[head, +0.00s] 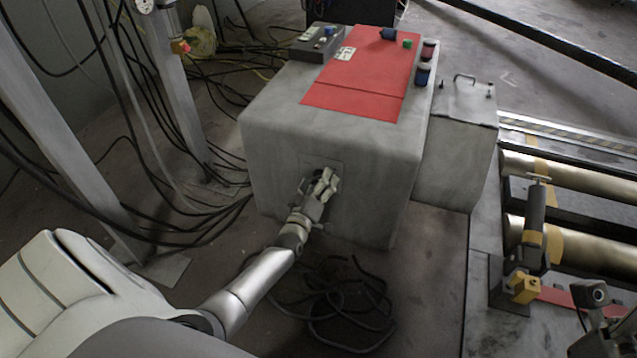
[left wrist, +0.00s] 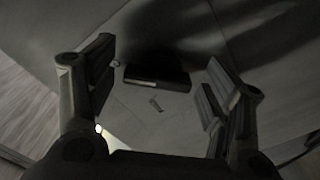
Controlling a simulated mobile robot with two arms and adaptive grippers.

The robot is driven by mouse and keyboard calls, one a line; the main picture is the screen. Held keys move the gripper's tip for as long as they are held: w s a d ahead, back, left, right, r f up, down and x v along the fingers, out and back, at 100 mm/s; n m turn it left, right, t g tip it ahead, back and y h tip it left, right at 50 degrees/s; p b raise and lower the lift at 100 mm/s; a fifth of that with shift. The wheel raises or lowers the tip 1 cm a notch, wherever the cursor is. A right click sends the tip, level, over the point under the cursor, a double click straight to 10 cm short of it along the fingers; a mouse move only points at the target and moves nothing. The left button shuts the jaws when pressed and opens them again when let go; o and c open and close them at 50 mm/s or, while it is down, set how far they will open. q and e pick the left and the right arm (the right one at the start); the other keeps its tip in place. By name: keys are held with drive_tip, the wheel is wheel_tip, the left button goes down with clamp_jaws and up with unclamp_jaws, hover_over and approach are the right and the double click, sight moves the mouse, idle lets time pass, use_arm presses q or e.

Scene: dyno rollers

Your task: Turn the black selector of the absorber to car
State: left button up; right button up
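The absorber is a big grey box (head: 290,130) with a red panel on top. My left gripper (head: 328,180) is at the box's front face, by a small plate (head: 338,168). In the left wrist view, its two fingers (left wrist: 160,90) are open and spread apart. The black selector (left wrist: 157,77) shows beyond and between the fingertips, as a dark block on a grey face, with no finger visibly touching it. In the head view my gripper hides the selector. The label's text is too small to read.
Black cables lie on the floor below the box (head: 345,300) and to its left (head: 200,170). A metal post (head: 170,95) stands at the left. A smaller grey box (head: 455,150) adjoins on the right, with brass rollers (head: 585,190) beyond it.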

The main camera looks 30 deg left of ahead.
idle(0.3)
use_arm(q)
drive_tip(key=v, duration=1.2)
drive_tip(key=shift+r, duration=0.15)
